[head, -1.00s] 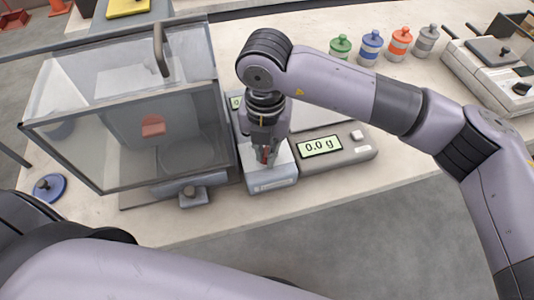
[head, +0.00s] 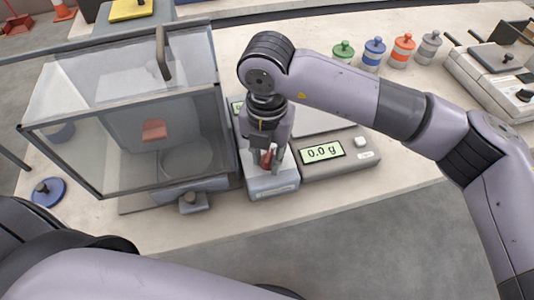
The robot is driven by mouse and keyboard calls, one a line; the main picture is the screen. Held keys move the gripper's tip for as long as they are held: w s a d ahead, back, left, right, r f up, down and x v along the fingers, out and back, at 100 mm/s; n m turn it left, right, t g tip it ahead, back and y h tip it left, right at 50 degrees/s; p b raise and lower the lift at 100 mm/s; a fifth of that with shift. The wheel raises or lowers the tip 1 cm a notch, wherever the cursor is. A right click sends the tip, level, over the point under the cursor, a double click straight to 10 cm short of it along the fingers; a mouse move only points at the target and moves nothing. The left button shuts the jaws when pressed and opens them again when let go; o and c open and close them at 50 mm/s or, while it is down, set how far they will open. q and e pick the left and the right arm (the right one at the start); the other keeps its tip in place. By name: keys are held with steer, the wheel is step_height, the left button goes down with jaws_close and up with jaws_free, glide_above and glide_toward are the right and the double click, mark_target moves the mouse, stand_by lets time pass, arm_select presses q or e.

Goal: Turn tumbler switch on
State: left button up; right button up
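The tumbler switch is a small red lever (head: 267,158) on top of a low grey-blue box (head: 272,184) on the bench. The box stands between the clear-walled chamber and the scale. My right gripper (head: 266,161) points down over the box, with its fingertips at the red lever. The lever shows between and partly behind the fingers. It is too small to tell whether the fingers grip it or stand apart around it. My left gripper is out of view.
A clear-walled chamber (head: 60,110) with a handle stands left. A scale reading 0.0 g (head: 323,152) stands right of the box. A small knobbed block (head: 193,201) sits in front of the chamber. Several coloured jars (head: 373,54) stand behind. The bench front right is clear.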

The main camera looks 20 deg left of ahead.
mark_target(267, 160)
steer(key=shift+o, duration=0.4)
steer(key=shift+r, duration=0.25)
step_height(267, 160, up, 12)
steer(key=shift+f, duration=0.25)
stand_by(0.3)
